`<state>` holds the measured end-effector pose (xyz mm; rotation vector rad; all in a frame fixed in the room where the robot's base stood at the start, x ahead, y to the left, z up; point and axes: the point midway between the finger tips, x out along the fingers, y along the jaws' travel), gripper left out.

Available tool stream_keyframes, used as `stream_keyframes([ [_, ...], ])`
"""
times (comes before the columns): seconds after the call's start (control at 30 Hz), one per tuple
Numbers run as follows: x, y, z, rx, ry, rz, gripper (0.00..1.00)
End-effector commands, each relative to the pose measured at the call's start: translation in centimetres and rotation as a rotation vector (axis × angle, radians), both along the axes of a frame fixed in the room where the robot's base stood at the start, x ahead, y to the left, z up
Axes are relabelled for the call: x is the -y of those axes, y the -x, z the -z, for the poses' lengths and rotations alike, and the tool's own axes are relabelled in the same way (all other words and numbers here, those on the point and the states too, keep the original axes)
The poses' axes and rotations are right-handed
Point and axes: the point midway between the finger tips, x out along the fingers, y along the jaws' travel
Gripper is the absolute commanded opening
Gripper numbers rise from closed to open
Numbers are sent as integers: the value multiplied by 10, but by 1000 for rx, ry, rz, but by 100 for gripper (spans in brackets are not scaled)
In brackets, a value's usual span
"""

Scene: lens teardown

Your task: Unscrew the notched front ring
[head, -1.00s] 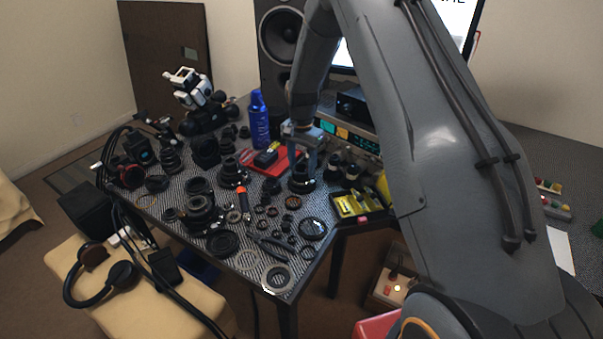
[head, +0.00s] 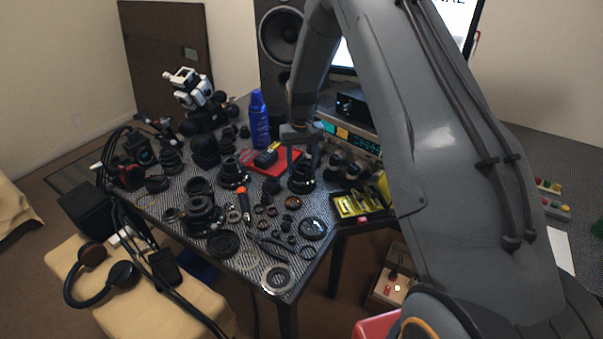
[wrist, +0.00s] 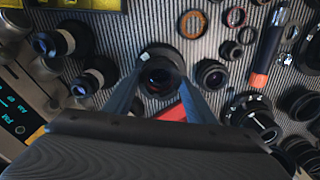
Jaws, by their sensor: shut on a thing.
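A dark lens (head: 301,184) stands upright on the ribbed mat, near the right side of the table. My gripper (head: 302,168) reaches down onto it from above. In the wrist view, the two fingers of my gripper (wrist: 161,69) press on opposite sides of the top rim of the lens (wrist: 160,52), around its dark round glass. The gripper is shut on this front ring. The ring's notches are too small to make out, and the fingers hide parts of its sides.
Several loose rings and small lens parts lie left of and in front of the lens. A red tray (head: 287,164) is close behind it. An orange-handled screwdriver (head: 243,203) lies to the left. A yellow case (head: 350,204) and several lenses stand at the right.

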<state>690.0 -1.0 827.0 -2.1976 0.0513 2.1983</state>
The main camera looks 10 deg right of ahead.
Motion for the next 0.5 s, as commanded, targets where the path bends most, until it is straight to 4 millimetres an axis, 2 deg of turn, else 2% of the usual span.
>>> stream_keyframes([
  [0.5,0,0,-15,1,0,2,19],
])
